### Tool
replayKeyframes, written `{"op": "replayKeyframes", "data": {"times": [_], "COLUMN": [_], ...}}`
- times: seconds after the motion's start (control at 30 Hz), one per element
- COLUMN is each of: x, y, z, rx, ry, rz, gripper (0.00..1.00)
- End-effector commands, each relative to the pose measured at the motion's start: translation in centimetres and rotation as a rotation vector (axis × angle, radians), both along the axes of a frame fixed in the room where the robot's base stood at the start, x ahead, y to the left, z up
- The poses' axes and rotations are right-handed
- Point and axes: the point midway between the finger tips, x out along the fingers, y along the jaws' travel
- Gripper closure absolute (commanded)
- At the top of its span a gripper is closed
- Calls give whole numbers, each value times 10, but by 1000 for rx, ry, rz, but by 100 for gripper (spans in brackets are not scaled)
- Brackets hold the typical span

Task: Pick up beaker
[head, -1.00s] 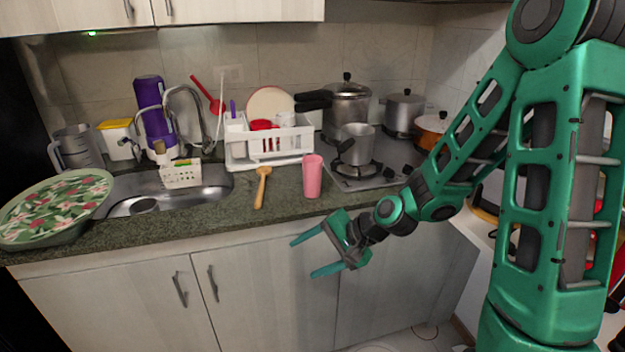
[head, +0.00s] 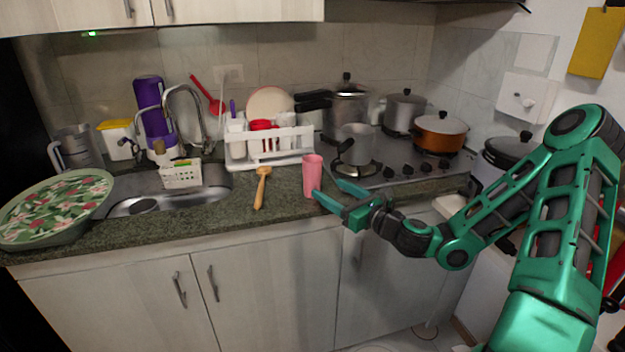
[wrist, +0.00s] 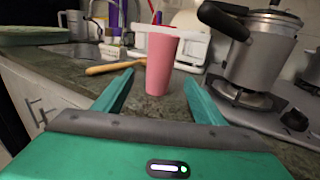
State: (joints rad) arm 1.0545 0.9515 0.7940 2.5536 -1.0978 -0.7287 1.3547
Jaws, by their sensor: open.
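The pink beaker (head: 312,176) stands upright near the front edge of the dark counter, and it also shows in the wrist view (wrist: 160,58). My gripper (head: 323,186) is open and empty, at the right of the beaker at about counter height. In the wrist view, the beaker appears centred between the two green fingers, at or just beyond their tips. I cannot tell whether a finger touches it. Its full height is in view.
A wooden spoon (head: 261,187) lies left of the beaker. A white dish rack (head: 270,160) stands behind. The stove (head: 395,177) with several pots is at the right, a metal cup (head: 357,146) on it. The sink (head: 168,203) is at the left.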

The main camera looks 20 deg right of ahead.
Motion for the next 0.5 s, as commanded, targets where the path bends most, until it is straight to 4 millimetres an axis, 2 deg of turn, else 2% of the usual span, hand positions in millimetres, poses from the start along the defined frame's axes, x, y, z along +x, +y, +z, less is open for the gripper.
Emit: {"op": "replayKeyframes", "data": {"times": [0.2, 0.5], "x": [29, 49], "y": [14, 23], "z": [1, 0], "rx": [-5, -6], "ry": [-3, -4], "rz": [4, 5], "gripper": [36, 36]}}
